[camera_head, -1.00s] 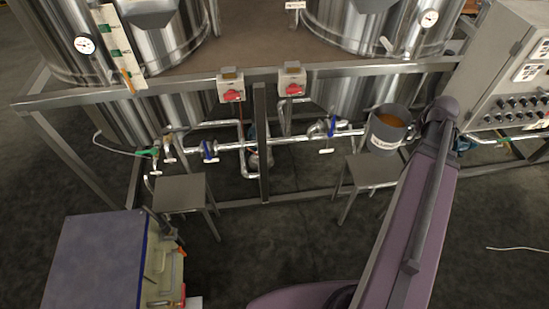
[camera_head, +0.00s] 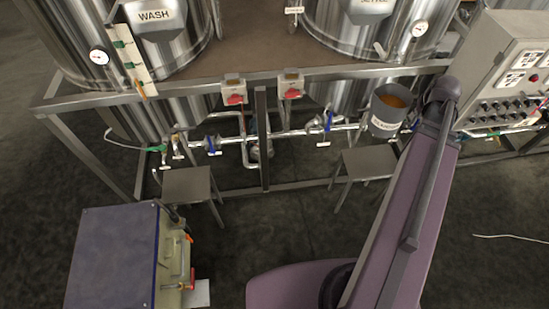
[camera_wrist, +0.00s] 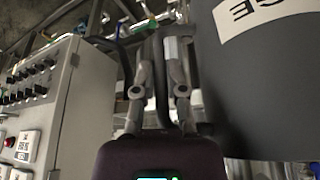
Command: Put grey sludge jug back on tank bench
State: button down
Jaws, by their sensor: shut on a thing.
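The grey sludge jug (camera_head: 386,119) is upright, with orange-brown contents and a white label. In the head view it appears above and behind the right-hand small metal bench (camera_head: 369,163), with a gap in the picture between them. In the wrist view the jug's dark wall (camera_wrist: 265,90) fills the right side, its label upside down and ending in "GE". My gripper (camera_wrist: 160,65) is shut on the jug's dark handle, its fingers on either side. In the head view my arm hides the gripper. A similar small metal bench (camera_head: 187,184) stands to the left. Both bench tops look bare.
Steel tanks (camera_head: 385,35) stand on a framed platform, with pipes and valves (camera_head: 212,145) below its front rail (camera_head: 180,96). A control cabinet (camera_head: 505,70) is close right of my arm. A blue-topped box (camera_head: 115,255) stands front left. The middle floor is clear.

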jog(key=shift+r+p, duration=2.7)
jog(key=shift+r, duration=0.4)
jog(key=shift+w+a, duration=0.15)
